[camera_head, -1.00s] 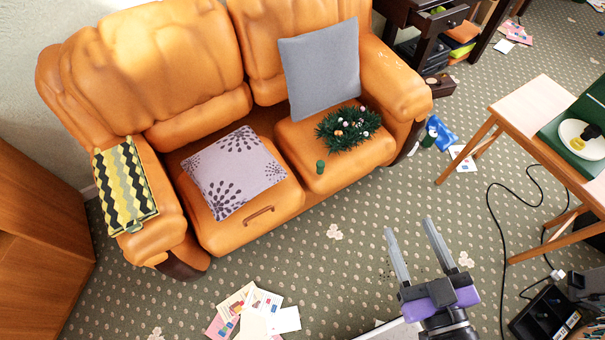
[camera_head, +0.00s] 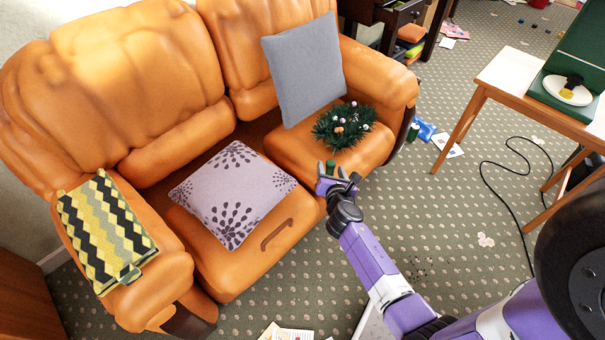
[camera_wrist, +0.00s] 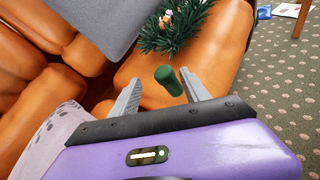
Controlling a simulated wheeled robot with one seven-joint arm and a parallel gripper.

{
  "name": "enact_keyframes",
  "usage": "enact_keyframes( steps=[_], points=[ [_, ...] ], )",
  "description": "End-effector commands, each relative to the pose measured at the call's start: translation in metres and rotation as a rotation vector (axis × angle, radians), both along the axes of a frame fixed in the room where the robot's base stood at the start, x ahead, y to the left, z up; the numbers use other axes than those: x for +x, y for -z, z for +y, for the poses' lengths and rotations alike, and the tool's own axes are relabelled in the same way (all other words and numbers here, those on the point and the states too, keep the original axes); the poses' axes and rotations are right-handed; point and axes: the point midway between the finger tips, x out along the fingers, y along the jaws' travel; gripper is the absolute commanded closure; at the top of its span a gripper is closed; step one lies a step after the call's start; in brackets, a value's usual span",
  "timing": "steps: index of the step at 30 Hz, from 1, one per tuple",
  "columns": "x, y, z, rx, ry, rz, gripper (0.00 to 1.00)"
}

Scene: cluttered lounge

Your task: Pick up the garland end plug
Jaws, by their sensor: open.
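The garland end plug is a small dark green cylinder (camera_wrist: 168,80) on the front of the right orange seat cushion. In the wrist view it stands between the fingertips of my gripper (camera_wrist: 162,88), slightly beyond them. My gripper is open and empty, with a grey finger on each side of the plug. In the head view the plug (camera_head: 331,166) shows at the tip of my gripper (camera_head: 335,178), its lower part hidden by the gripper. Whether the fingers touch it I cannot tell.
A green garland with baubles (camera_head: 343,125) lies just behind the plug. A grey cushion (camera_head: 303,72) leans on the backrest. A patterned lilac cushion (camera_head: 232,194) lies to the left, near a brown handle (camera_head: 279,234). A wooden table (camera_head: 510,85) stands at right.

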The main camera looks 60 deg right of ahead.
Motion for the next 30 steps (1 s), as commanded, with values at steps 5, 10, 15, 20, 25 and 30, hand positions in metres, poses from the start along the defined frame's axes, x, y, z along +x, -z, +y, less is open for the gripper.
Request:
enact_keyframes(
  steps=[5,10,15,20,25,30],
  points=[
    [-0.013,0.010,-0.003,-0.112,-0.045,0.205,0.46],
    [-0.013,0.012,-0.006,-0.149,-0.068,0.266,0.46],
    [-0.004,0.019,-0.019,-0.150,-0.068,0.267,0.46],
    [0.004,0.025,-0.031,-0.149,-0.069,0.265,0.46],
    [0.017,0.033,-0.051,-0.149,-0.067,0.264,0.46],
    [0.025,0.038,-0.063,-0.149,-0.069,0.265,0.46]
  ],
)
